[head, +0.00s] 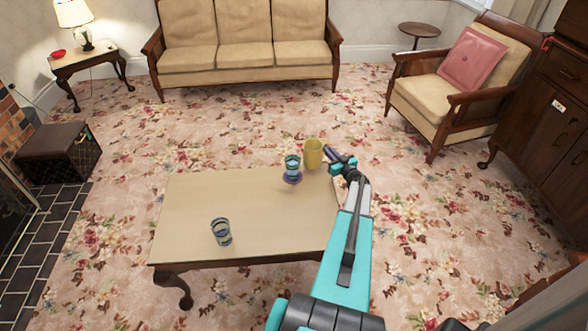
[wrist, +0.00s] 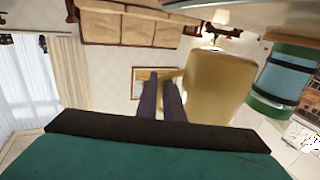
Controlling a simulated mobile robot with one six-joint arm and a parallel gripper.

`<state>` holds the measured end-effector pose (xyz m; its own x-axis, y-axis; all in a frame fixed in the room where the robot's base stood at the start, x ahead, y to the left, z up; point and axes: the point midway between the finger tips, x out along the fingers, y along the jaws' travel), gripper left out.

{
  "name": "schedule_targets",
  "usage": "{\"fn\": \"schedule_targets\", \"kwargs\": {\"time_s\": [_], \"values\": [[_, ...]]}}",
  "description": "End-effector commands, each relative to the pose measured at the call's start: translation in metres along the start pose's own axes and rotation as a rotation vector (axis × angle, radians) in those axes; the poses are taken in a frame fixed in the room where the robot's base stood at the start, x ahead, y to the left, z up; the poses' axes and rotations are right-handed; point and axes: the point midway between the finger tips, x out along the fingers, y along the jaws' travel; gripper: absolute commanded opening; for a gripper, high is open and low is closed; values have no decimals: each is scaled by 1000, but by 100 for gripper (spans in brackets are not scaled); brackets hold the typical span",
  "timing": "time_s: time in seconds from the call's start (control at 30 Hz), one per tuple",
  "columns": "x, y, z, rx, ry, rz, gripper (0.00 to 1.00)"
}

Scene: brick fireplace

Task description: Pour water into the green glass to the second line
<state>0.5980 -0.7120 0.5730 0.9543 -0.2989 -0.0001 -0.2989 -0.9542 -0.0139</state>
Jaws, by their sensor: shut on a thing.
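A yellow jug (head: 313,153) is at the far right corner of the table. My gripper (head: 331,156) is at its right side, with its purple fingers shut on it. In the wrist view the fingers (wrist: 161,78) meet beside the tan jug body (wrist: 212,85); the grasped part is hard to see. The green-banded glass (head: 292,162) stands upright on a purple coaster (head: 291,179), just left of the jug. In the wrist view this glass (wrist: 284,82) is at the right, bluish inside. Its exact level and lines cannot be read. I see no stream.
The table's middle is clear. A sofa (head: 243,55) and an armchair (head: 455,85) stand beyond on the floral carpet.

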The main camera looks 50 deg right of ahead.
Motion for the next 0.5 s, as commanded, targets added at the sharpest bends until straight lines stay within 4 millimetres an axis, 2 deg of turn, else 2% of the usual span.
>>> {"fn": "schedule_targets", "kwargs": {"time_s": [0.23, 0.5], "values": [[0, 0, -16, 1, 3, 0, 0], [0, 0, -19, 1, 3, 0, 0]]}}
